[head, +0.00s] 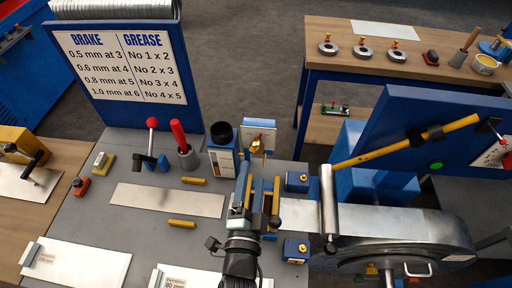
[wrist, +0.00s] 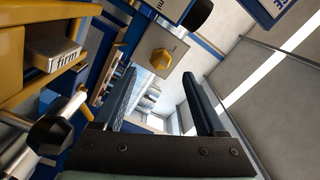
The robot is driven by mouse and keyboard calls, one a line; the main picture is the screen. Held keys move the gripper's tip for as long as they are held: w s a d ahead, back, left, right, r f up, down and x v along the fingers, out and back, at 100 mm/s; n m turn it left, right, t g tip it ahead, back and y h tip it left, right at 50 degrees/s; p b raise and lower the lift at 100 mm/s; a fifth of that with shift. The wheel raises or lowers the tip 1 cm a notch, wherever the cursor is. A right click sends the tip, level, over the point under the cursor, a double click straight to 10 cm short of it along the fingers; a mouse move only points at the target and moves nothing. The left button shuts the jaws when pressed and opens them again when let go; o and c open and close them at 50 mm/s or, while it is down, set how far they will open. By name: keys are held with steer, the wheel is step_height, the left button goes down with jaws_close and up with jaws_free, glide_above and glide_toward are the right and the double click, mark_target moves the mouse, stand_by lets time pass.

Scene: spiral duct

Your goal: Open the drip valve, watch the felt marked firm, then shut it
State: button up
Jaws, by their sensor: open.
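A brass valve knob (wrist: 160,60) sits on a pale square plate in the wrist view, ahead of my fingers and between their tips. A brass fitting (head: 257,145) shows in the head view below a white-and-blue box, just beyond my gripper (head: 254,176). My gripper (wrist: 160,78) is open, with nothing between its fingers, and looks apart from the knob. A pale block marked "firm" (wrist: 55,55) sits in a yellow frame at the left of the wrist view. I cannot pick out that block in the head view, and my gripper hides part of the area there.
A dark cup on a blue-and-white stand (head: 221,148) and a red-handled tool in a holder (head: 183,145) stand left of my gripper. Blue blocks (head: 297,181) and a large metal duct machine (head: 400,225) are close on the right. A steel strip (head: 168,200) lies on the bench.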

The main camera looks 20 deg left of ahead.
mark_target(256, 150)
steer(key=p+x, duration=0.1)
steer(key=x, duration=0.6)
steer(key=shift+w+a, duration=0.1)
steer(key=shift+w, duration=0.2)
steer(key=shift+c, duration=0.3)
jaws_close()
